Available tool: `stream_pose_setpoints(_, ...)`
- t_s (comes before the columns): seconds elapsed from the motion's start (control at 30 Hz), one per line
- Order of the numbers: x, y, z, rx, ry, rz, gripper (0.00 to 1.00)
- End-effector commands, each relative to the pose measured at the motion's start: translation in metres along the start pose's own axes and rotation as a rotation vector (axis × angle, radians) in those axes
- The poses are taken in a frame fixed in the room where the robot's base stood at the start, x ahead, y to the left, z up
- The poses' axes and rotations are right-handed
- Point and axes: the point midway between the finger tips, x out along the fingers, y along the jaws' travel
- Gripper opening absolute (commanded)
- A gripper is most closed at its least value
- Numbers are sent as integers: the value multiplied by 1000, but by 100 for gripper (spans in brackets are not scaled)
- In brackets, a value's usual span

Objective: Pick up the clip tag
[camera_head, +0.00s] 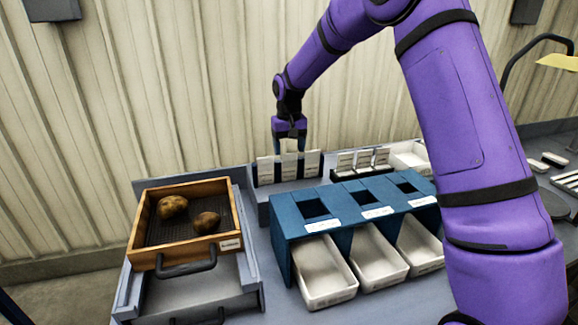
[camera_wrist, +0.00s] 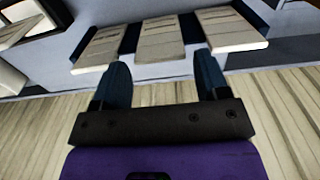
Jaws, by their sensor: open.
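The middle tag (camera_head: 289,164) is right below my gripper (camera_head: 290,146). In the wrist view the middle tag (camera_wrist: 159,52) lies between the two blue fingers of my gripper (camera_wrist: 160,82), with a tag on each side, left (camera_wrist: 100,50) and right (camera_wrist: 235,30). The fingers are open and appear apart from the middle tag. The right finger is close to the right tag; I cannot tell whether they touch.
A second rack with several white tags (camera_head: 363,159) stands to the right. A blue stand (camera_head: 350,205) with white bins (camera_head: 323,275) is in front. A wooden tray (camera_head: 147,255) with two potatoes (camera_head: 172,207) is at left. The corrugated wall (camera_head: 200,90) is behind.

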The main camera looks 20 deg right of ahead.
Motion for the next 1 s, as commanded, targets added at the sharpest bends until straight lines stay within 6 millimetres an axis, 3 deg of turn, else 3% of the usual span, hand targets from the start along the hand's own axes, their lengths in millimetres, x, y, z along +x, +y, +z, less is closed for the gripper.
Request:
stream_pose_setpoints(0.17,23,0,0,1,-2,0,68)
stream_pose_setpoints(0.4,26,0,0,0,1,0,68)
stream_pose_setpoints(0.57,26,0,0,0,1,0,34)
stream_pose_setpoints(0.67,26,0,0,0,1,0,29)
stream_pose_setpoints(1.0,19,0,0,0,1,0,29)
